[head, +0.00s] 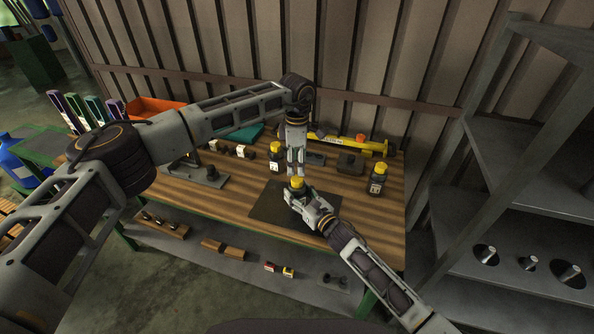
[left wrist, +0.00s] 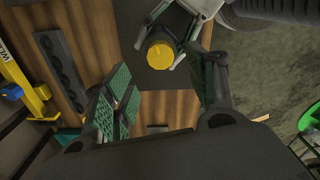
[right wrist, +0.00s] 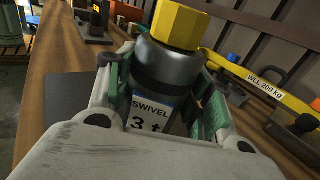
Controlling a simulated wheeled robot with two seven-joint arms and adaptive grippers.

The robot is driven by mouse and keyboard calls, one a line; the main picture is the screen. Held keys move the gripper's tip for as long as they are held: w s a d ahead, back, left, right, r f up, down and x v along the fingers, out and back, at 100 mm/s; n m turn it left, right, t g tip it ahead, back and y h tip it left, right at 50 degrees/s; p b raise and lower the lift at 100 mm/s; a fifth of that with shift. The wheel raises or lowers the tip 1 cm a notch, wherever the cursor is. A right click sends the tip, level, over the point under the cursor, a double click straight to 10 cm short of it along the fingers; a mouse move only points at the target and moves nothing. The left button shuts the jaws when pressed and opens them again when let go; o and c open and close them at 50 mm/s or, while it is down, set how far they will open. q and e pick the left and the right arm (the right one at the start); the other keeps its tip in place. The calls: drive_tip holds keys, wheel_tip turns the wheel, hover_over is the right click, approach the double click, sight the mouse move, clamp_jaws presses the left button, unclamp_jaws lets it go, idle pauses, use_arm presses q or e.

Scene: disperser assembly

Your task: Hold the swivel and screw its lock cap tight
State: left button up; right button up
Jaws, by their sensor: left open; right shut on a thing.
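The swivel (right wrist: 150,115) is a dark cylinder with a white label reading "SWIVEL 3 t". It stands upright, and its yellow hexagonal lock cap (right wrist: 181,25) sits on top. My right gripper (head: 306,199) is shut on the swivel's body below the cap, over the dark mat (head: 262,206). My left gripper (head: 296,172) points down just above the cap in the head view. In the left wrist view its green-padded fingers (left wrist: 165,100) are spread and empty, with the yellow cap (left wrist: 160,54) beyond the fingertips. The swivel's base is hidden by my right gripper.
Two similar yellow-capped dark parts, one behind (head: 275,158) and one to the right (head: 377,181), stand on the wooden bench. A yellow bar (head: 345,142) marked "WLL 200 kg" lies along the back. A grey shelf (head: 520,190) stands to the right.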

sight(297, 178)
use_arm(q)
drive_tip(key=shift+r, duration=2.65)
use_arm(e)
drive_tip(key=o, duration=1.5)
drive_tip(key=shift+c, duration=0.2)
drive_tip(key=shift+s+d, duration=0.1)
drive_tip(key=shift+v, duration=5.85)
